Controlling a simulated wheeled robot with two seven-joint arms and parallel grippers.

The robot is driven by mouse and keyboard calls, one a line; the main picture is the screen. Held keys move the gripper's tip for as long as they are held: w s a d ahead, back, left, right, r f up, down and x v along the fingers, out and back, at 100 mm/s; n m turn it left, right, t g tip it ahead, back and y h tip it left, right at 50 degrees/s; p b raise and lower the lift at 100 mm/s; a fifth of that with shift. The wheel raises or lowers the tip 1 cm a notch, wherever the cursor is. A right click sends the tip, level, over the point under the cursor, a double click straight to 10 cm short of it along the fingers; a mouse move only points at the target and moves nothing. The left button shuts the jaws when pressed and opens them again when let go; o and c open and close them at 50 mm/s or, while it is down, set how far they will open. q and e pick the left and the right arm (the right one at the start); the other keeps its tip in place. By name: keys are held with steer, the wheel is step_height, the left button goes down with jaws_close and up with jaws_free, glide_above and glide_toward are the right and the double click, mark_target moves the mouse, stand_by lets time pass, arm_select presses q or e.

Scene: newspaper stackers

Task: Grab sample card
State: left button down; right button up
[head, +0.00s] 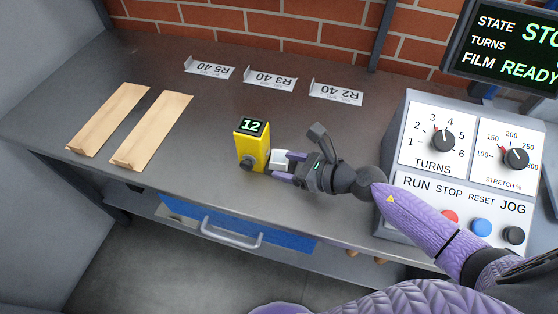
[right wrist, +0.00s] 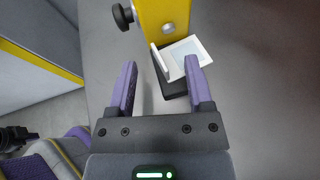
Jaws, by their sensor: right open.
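In the right wrist view the white card (right wrist: 184,56) has a pale blue-grey face and an upright tab, and sits on a dark base below the yellow body (right wrist: 165,18). My right gripper (head: 285,167) is open, its fingers pointing at the card. In the right wrist view the fingertips (right wrist: 160,70) stand apart, the right one close to or overlapping the card; I cannot tell if they touch. My left gripper is not in view.
Two wooden strips (head: 150,130) lie at the left. Three label cards (head: 270,80) lie along the back: R5 40, R3 40 and R2 40. A control box (head: 400,125) with dials and buttons stands at the right. A blue drawer (head: 237,232) is under the table edge.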

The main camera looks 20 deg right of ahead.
steer(key=x, duration=0.3)
steer(key=shift+s, duration=0.1)
steer(key=shift+d, duration=0.1)
jaws_close()
steer(key=shift+r, duration=0.15)
